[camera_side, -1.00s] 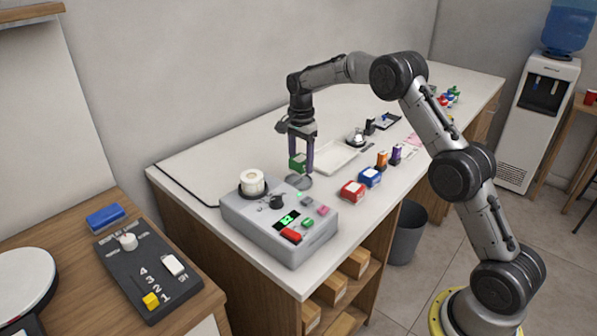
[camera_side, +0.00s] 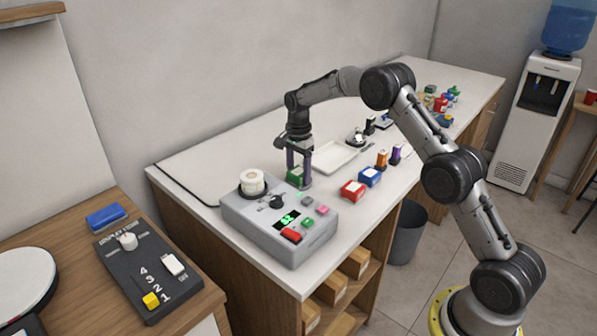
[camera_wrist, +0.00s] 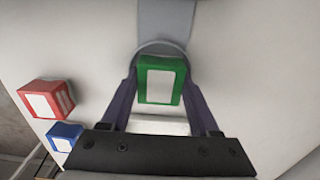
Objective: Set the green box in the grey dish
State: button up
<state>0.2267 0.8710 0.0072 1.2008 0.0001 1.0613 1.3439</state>
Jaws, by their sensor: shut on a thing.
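The green box (camera_side: 294,177) is between the fingers of my gripper (camera_side: 299,183), which is shut on it. In the wrist view the box (camera_wrist: 160,81) shows a white label with a green border, held between both fingers. The grey dish (camera_wrist: 160,46) shows as a curved rim just beyond and around the far end of the box. In the side view the box and fingers are low at the dish, which they mostly hide. I cannot tell whether the box touches the dish's bottom.
A grey device (camera_side: 278,222) with buttons and a white round top stands close in front of the dish. A red box (camera_side: 352,191) and a blue box (camera_side: 370,177) lie to the right. A white tray (camera_side: 333,157) lies behind on the counter.

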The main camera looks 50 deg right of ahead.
aim_at(299, 171)
jog(key=o, duration=1.4)
jog(key=shift+f, duration=0.1)
notch_tip(299, 171, up, 12)
jog(key=r, duration=0.1)
jog(key=s+a+r+n+t, duration=0.1)
jog(key=s+a+r+n, duration=0.35)
jog(key=s+r, duration=0.4)
jog(key=s+a+r+n+t, duration=0.2)
jog(key=s+a+n, duration=0.15)
jog(key=s, duration=0.65)
jog(key=s+a+r+n+t, duration=0.1)
jog(key=s+a+r+n, duration=0.15)
jog(key=s+n, duration=0.45)
jog(key=s+f+n, duration=0.1)
jog(key=s+f, duration=0.1)
jog(key=s, duration=0.2)
jog(key=s+a+f+n+t, duration=0.1)
jog(key=s+f, duration=0.1)
jog(key=s, duration=0.3)
jog(key=s+a+f+n, duration=0.1)
jog(key=s+f, duration=0.1)
jog(key=s, duration=0.2)
jog(key=shift+s+a+f+t, duration=0.15)
jog(key=shift+s+f+t, duration=0.1)
jog(key=shift+s+t, duration=0.05)
